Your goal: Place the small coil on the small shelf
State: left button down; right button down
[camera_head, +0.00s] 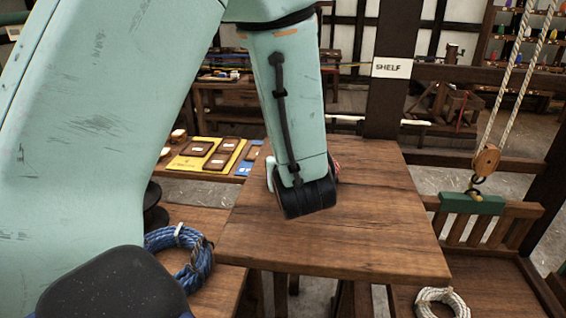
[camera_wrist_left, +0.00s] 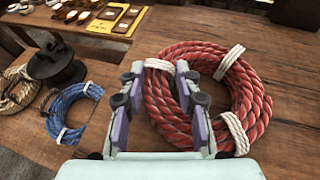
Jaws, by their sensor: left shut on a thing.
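A red rope coil with white bindings (camera_wrist_left: 258,98) is in the left wrist view, over the wooden shelf board (camera_wrist_left: 292,95). My left gripper (camera_wrist_left: 160,74) is shut on the left side of the coil, with rope between its fingers. The coil looks flat and at or very near the board; I cannot tell whether it rests on it. In the head view the shelf board (camera_head: 385,225) lies in front of a post with a SHELF sign (camera_head: 391,68). My left arm hides the gripper and nearly all the coil there. My right gripper is not in view.
A blue coil (camera_head: 198,262) lies on the lower bench left of the board. A white coil (camera_head: 441,302) lies lower right. A pulley (camera_head: 486,160) hangs on ropes at right. The board's right part is clear.

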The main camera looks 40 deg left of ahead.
pick_arm(q)
jog(key=c, duration=1.3)
grip_release()
jog(key=shift+w+a, duration=0.1)
jog(key=o, duration=0.4)
jog(key=shift+s+a+f, duration=0.1)
jog(key=shift+s+a, duration=0.1)
jog(key=shift+a, duration=0.15)
jog(key=shift+c, duration=0.2)
jog(key=shift+w+d, duration=0.1)
jog(key=shift+d, duration=0.3)
jog(key=shift+w+a, duration=0.1)
